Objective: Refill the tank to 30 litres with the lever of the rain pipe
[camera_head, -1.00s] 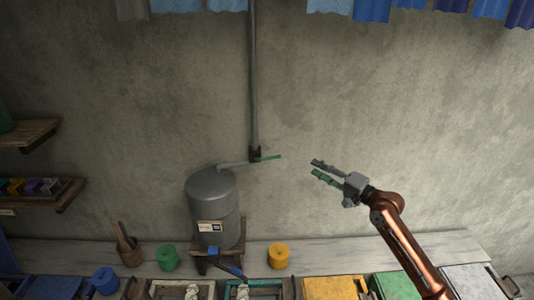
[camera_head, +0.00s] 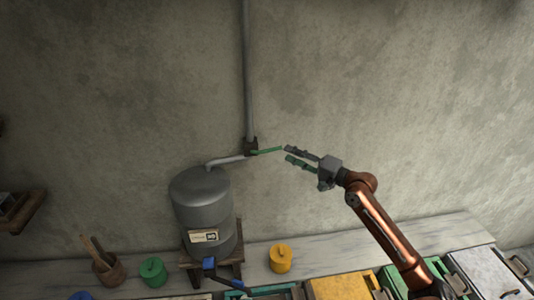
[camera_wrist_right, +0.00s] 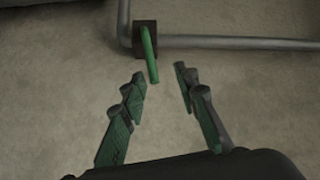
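The rain pipe (camera_head: 248,70) runs down the wall to a dark valve block (camera_head: 250,147). Its green lever (camera_head: 267,151) points right, toward my right gripper. A spout leads left from the block to the grey tank (camera_head: 203,210), which has a small label (camera_head: 203,236); I cannot read a level on it. My right gripper (camera_head: 287,154) is open, its fingertips close to the lever's free end. In the right wrist view the green lever (camera_wrist_right: 149,55) reaches from the block toward the gap between the open fingers (camera_wrist_right: 160,82), nothing gripped. My left gripper is not in view.
The tank stands on a wooden stand on the bench, with a blue-handled tap (camera_head: 209,264) low in front. A green pot (camera_head: 152,271), a yellow pot (camera_head: 281,258) and a wooden mortar (camera_head: 107,268) stand nearby. The wall around the lever is clear.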

